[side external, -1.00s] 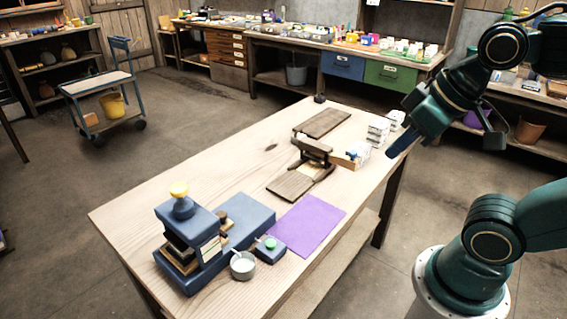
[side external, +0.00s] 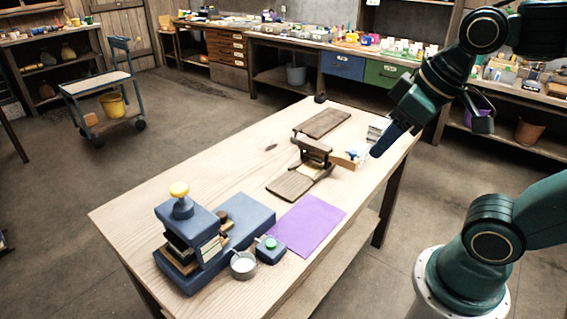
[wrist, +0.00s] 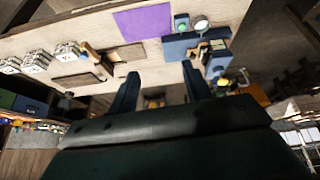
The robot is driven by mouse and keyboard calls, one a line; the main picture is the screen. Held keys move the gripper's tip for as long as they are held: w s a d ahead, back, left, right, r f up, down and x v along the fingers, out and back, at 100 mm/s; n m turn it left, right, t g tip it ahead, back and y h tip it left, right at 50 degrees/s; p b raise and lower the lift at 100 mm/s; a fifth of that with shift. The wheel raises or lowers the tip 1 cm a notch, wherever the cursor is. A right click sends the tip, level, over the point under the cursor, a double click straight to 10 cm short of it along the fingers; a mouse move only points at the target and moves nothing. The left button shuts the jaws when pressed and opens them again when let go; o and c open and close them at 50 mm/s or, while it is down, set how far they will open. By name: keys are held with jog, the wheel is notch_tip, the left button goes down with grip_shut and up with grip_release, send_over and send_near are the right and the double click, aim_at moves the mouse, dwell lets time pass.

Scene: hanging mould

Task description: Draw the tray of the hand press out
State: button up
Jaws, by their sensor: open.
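A brown wooden device with a crossbar (side external: 314,147) stands mid-table, with one flat board (side external: 290,186) in front and another (side external: 323,123) behind. I cannot tell which part is the tray. My gripper (side external: 380,150) is open and empty, above the table's right edge, to the right of the wooden device. Both open fingers show in the wrist view (wrist: 160,85).
A grey cup (side external: 243,266) and a small blue box with a green top (side external: 270,250) stand by the press. White stacks (side external: 377,131) stand near my gripper. The table's left side is clear.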

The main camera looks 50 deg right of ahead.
jog(key=w+a+r+n+g, duration=0.15)
jog(key=w+n, duration=0.25)
jog(key=w, duration=0.6)
jog(key=n+g, duration=0.4)
jog(key=n, duration=0.5)
send_over(221, 214)
notch_tip(221, 214, down, 14)
jog(key=shift+f, duration=0.2)
notch_tip(221, 214, down, 14)
jog(key=shift+r, duration=0.15)
jog(key=shift+c, duration=0.2)
grip_shut()
